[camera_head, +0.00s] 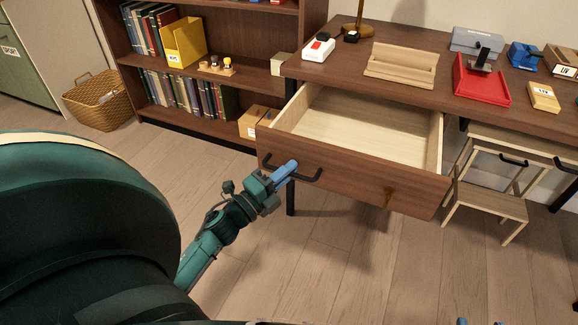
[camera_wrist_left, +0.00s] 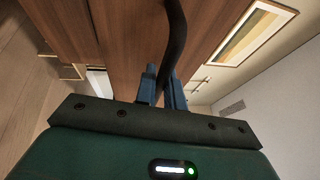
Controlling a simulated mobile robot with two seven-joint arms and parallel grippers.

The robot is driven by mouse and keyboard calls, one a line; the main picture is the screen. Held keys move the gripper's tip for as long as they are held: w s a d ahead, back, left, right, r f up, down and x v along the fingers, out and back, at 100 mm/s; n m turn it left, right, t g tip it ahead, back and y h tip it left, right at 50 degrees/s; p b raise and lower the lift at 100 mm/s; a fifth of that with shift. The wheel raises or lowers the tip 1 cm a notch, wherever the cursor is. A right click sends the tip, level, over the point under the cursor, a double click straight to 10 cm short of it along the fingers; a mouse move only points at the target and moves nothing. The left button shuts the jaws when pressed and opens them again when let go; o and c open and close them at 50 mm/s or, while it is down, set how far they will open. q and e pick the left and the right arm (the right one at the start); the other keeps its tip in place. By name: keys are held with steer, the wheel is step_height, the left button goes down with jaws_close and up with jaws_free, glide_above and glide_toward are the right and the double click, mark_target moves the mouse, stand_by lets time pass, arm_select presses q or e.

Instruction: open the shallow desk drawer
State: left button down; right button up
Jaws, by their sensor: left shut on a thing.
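The desk drawer (camera_head: 340,180) has a brown wooden front and is pulled well out from under the desk (camera_head: 420,95). Its pale inside shows and looks empty. The drawer's dark bar handle (camera_head: 308,176) is on the left part of the front. My left gripper (camera_head: 290,170) is shut on this handle. In the left wrist view the dark handle (camera_wrist_left: 176,40) passes between the blue fingers (camera_wrist_left: 163,88). Two blue tips at the bottom edge, likely my right gripper (camera_head: 480,322), stand apart with nothing seen between them; the rest is out of frame.
On the desk are a wooden tray (camera_head: 402,65), a red tray (camera_head: 482,80) and several small items. A bookshelf (camera_head: 215,100) stands to the left, with a wicker basket (camera_head: 100,100) beside it. A pale wooden stool (camera_head: 488,198) is at right. The floor before the drawer is clear.

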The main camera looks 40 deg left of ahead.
arm_select(q)
steer(key=c, duration=1.5)
jaws_free()
steer(key=v, duration=1.3)
steer(key=shift+p, duration=0.45)
arm_select(e)
steer(key=shift+d+m+h, duration=0.15)
steer(key=shift+m+h, duration=0.15)
arm_select(q)
steer(key=shift+s, duration=0.1)
